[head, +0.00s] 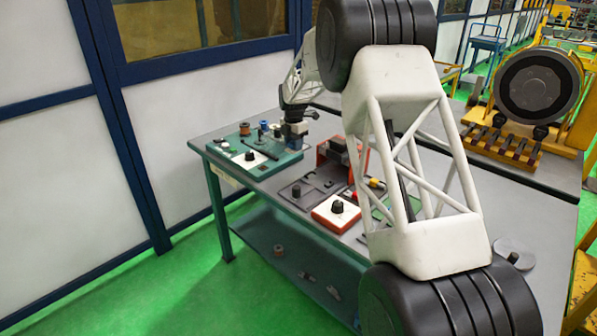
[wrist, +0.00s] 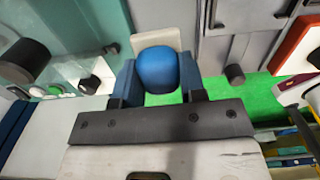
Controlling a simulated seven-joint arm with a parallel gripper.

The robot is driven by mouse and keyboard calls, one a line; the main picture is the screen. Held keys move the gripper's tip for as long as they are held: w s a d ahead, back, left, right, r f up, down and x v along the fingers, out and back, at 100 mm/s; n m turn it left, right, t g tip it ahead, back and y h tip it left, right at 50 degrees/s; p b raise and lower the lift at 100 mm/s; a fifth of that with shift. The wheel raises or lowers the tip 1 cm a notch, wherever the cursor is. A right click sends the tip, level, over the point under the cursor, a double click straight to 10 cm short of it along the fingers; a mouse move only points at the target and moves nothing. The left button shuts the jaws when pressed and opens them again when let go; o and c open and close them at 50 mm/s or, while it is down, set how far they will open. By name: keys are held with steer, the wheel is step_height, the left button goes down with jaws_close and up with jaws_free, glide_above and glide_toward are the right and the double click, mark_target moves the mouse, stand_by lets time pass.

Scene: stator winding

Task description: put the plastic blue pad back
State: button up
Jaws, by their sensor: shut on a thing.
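In the wrist view, the plastic blue pad (wrist: 158,70) is a rounded blue piece between the two dark blue fingers of my gripper (wrist: 158,82). The fingers are shut on it from both sides. A pale flat piece (wrist: 155,40) shows just beyond the pad. In the head view, my gripper (head: 293,140) is low over the right end of the green board (head: 225,155), near the table's far left end. The pad cannot be made out clearly in the head view, and its underside is hidden.
The green board bears a white block with a black knob (head: 250,156), a dark bar and small spools (head: 264,125). Grey trays (head: 300,192), a red-and-white box with a black knob (head: 337,212) and an orange-red frame (head: 330,155) stand to the right. My arm hides part of the table.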

steer(key=shift+w+d+r, duration=0.2)
steer(key=shift+w+d, duration=0.65)
steer(key=shift+d, duration=0.15)
glide_above(299, 170)
steer(key=shift+f, duration=3.15)
steer(key=shift+f, duration=1.85)
steer(key=shift+f, duration=0.15)
steer(key=o, duration=1)
steer(key=shift+c, duration=0.2)
